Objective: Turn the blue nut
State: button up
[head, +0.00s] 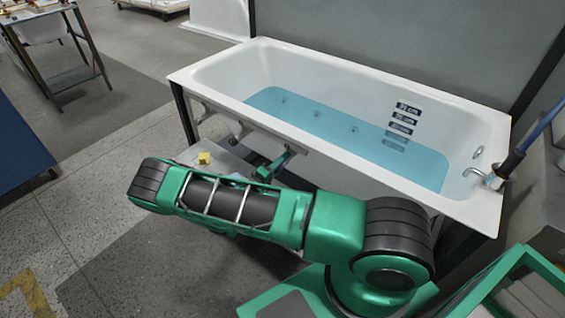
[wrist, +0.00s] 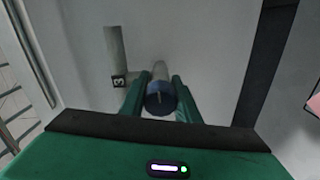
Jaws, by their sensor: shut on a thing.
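The blue nut (wrist: 160,100) is a dark blue round piece on the end of a grey pipe (wrist: 160,70) in the wrist view. My gripper (wrist: 160,103) has one green finger on each side of the nut and is shut on it. In the head view my green arm reaches to the front side of the white bathtub (head: 455,201), and my gripper (head: 265,176) is partly seen under the tub's near rim. The nut itself is hidden there.
A small yellow block (head: 204,158) lies on a grey surface left of my gripper. In the wrist view a black tag marked 3 (wrist: 119,81) sits left of the pipe. The tub holds blue water (head: 330,125). A metal table (head: 70,75) stands at the far left, with open floor before it.

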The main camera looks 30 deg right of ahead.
jog(key=shift+a+f+m, duration=0.15)
jog(key=shift+f+m, duration=0.05)
jog(key=shift+m, duration=0.1)
dwell(0.4)
jog(key=o, duration=1)
jog(key=shift+w, duration=0.1)
jog(key=shift+o, duration=0.2)
jog(key=shift+r, duration=0.1)
jog(key=v, duration=1)
jog(key=shift+s+a, duration=0.2)
jog(key=shift+a, duration=0.1)
